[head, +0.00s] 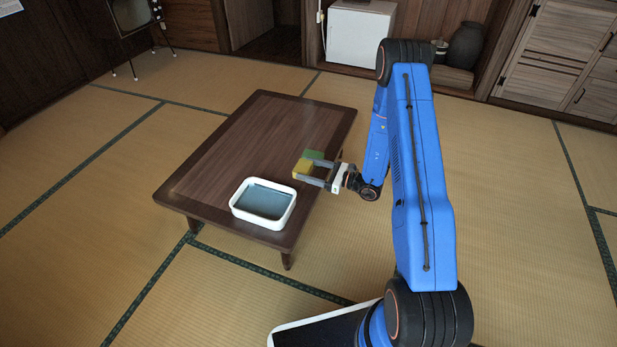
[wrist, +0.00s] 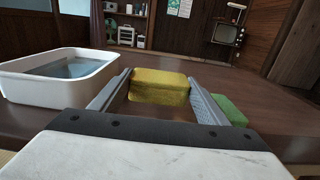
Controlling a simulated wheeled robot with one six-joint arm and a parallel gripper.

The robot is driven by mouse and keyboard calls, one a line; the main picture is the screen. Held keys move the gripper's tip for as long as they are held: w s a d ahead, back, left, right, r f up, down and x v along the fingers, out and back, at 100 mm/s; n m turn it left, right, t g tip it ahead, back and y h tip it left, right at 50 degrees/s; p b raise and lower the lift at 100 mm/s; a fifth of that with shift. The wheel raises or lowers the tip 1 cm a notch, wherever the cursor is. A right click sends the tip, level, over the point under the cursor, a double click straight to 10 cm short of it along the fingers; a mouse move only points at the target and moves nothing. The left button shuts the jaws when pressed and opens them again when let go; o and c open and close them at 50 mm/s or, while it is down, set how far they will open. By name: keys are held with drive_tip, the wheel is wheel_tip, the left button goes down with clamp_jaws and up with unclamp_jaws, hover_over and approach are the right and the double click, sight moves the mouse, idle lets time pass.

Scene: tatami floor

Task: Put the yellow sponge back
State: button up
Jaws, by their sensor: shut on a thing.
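My gripper (head: 311,170) is shut on the yellow sponge (head: 302,167), near the table's right edge. In the wrist view the yellow sponge (wrist: 160,86) sits between the tips of my gripper (wrist: 160,84), one finger on each side. I cannot tell whether its underside touches the table. A green block, perhaps another sponge, (head: 314,154) is just beyond the far finger; in the wrist view it (wrist: 231,110) shows outside the right finger, partly hidden by it.
A white basin (head: 238,208) holding bluish water stands at the near end of the low wooden table (head: 255,135), left of my gripper in the wrist view (wrist: 50,88). The far part of the tabletop is clear. A small television (head: 131,14) stands far left.

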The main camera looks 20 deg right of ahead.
drive_tip(key=shift+f, duration=2.05)
drive_tip(key=o, duration=1.1)
